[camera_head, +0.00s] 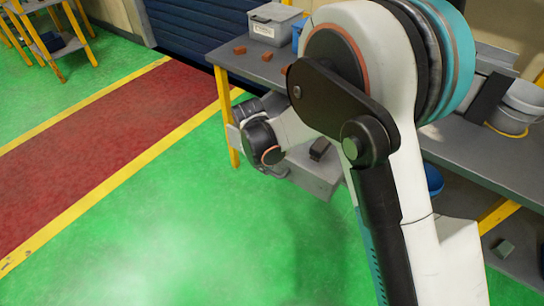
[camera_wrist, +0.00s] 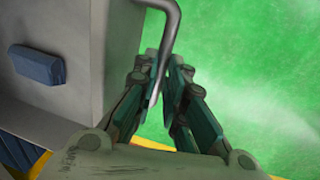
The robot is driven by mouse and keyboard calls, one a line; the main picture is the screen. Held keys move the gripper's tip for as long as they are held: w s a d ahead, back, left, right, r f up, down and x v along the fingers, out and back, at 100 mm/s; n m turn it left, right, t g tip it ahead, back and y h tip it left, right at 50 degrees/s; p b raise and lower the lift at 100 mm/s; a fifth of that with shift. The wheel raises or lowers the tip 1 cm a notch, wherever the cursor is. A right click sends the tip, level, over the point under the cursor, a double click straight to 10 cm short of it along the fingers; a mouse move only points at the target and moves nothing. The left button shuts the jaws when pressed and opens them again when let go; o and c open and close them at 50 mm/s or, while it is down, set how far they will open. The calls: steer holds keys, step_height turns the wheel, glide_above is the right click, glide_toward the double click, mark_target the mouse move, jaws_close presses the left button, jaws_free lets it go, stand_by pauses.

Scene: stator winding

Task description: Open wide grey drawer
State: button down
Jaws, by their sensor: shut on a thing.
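The wide grey drawer (camera_head: 308,178) is under the workbench and stands out from it, with its inside partly in view. A dark block (camera_head: 319,149) lies in it. In the wrist view the grey drawer (camera_wrist: 110,50) fills the left side, and the block (camera_wrist: 37,67) looks blue. Its bent metal handle (camera_wrist: 168,32) reaches out from the front. My gripper (camera_wrist: 163,68) is shut on the handle, with one finger on each side of the bar. In the head view my wrist hides most of the gripper and handle.
The grey workbench (camera_head: 465,160) has yellow legs and holds a grey bin (camera_head: 275,22) and small orange blocks (camera_head: 240,50). A metal pot (camera_head: 512,118) is at the right. Green floor (camera_head: 150,245) in front of the drawer is clear.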

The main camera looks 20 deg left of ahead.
steer(key=shift+s+a, duration=0.15)
steer(key=shift+s, duration=0.4)
steer(key=c, duration=1.9)
jaws_free()
steer(key=r, duration=0.4)
steer(key=s+r, duration=0.1)
steer(key=r, duration=0.2)
steer(key=s+a+r, duration=0.1)
steer(key=r, duration=0.3)
steer(key=shift+s+r, duration=0.1)
steer(key=shift+r, duration=0.25)
